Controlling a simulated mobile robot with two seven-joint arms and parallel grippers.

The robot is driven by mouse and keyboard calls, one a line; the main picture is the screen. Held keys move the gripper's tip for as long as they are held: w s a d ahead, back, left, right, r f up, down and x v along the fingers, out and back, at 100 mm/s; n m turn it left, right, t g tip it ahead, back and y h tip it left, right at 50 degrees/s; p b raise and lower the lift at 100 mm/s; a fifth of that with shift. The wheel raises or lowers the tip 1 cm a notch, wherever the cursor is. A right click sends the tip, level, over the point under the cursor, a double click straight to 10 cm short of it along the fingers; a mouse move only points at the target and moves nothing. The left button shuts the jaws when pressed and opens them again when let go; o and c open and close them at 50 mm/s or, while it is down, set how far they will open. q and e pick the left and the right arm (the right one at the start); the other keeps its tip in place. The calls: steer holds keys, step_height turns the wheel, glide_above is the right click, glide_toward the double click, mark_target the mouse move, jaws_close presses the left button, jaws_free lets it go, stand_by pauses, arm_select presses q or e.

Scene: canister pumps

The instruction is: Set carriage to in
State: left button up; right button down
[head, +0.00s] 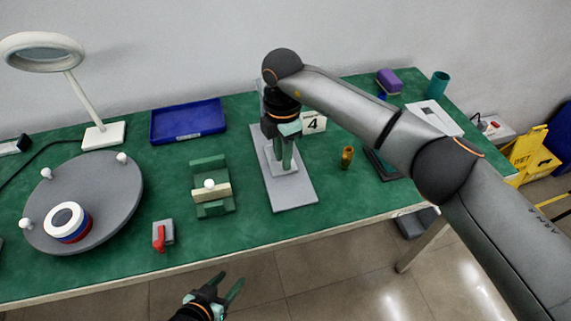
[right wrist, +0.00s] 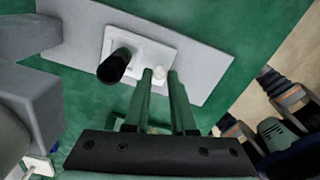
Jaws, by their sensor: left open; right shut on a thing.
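A green slide fixture (head: 212,170) stands on the table, with a cream crossbar (head: 217,192) and a white knob (head: 209,184) on it; it may be the carriage, but I cannot tell. My right gripper (head: 286,163) points down over a pale block (head: 269,165) on a grey plate (head: 292,197). In the right wrist view its green fingers (right wrist: 162,85) are shut on a small white post (right wrist: 158,74), partly hidden by them. A black cylinder (right wrist: 115,66) stands beside it on the block. My left gripper (head: 226,289) is open and empty, in front of the table's front edge.
A grey turntable (head: 110,207) with white knobs and a striped canister (head: 67,223) is at the left. A red-handled grey block (head: 162,236) is near the front edge. A blue tray (head: 188,121), a "4" sign (head: 313,123) and a brass cylinder (head: 347,157) stand around.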

steer(key=c, duration=0.7)
jaws_free()
steer(key=shift+c, duration=0.2)
steer(key=shift+r, duration=0.15)
step_height(320, 180, up, 12)
steer(key=shift+r, duration=0.15)
